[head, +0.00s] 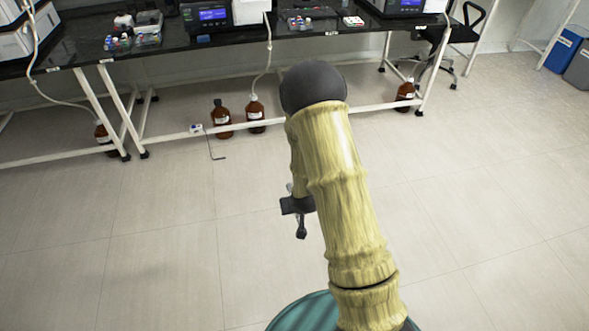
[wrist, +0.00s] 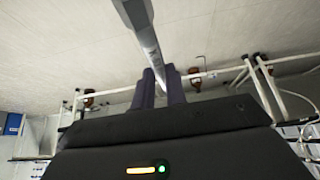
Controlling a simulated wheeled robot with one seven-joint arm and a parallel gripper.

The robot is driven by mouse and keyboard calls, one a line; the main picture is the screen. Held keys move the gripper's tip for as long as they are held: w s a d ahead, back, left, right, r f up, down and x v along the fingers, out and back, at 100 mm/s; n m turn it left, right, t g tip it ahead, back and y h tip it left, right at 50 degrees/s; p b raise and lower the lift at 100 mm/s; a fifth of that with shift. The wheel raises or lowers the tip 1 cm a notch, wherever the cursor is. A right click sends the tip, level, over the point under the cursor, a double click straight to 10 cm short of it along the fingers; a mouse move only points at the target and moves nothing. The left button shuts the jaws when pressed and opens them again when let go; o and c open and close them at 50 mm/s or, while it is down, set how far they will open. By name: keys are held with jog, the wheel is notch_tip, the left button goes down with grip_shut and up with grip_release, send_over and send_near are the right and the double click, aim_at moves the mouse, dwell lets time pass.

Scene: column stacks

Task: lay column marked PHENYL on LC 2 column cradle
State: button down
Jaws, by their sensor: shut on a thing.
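My gripper (wrist: 162,80) is shut on a slim grey metal column (wrist: 145,38) in the wrist view. The column runs from the top edge down between the dark fingers. A small mark on it is too blurred to read, so I cannot tell whether it says PHENYL. In the head view my gripper (head: 301,228) hangs over open floor, in front of the bench and largely hidden by my arm. The LC instruments stand on the black bench (head: 232,42) at the back. I cannot make out the LC 2 column cradle or the small bench labels.
Brown bottles (head: 221,117) stand on the floor under the bench, near its white legs and low rail. A black office chair (head: 455,38) stands at the right end. Blue and grey bins (head: 561,50) are at the far right. The tiled floor before the bench is clear.

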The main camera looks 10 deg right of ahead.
jog(key=p, duration=0.2)
jog(key=s+r+p, duration=0.1)
jog(key=p, duration=0.2)
jog(key=shift+d, duration=0.25)
jog(key=s+p, duration=0.1)
jog(key=p, duration=0.2)
jog(key=s+p, duration=0.2)
jog(key=p, duration=0.2)
jog(key=s+p, duration=0.1)
jog(key=p, duration=0.3)
jog(key=shift+s+d+f, duration=0.25)
jog(key=shift+s+d, duration=0.05)
jog(key=shift+s, duration=0.05)
jog(key=shift+f, duration=0.1)
jog(key=shift+w+a, duration=0.1)
jog(key=shift+a, duration=0.05)
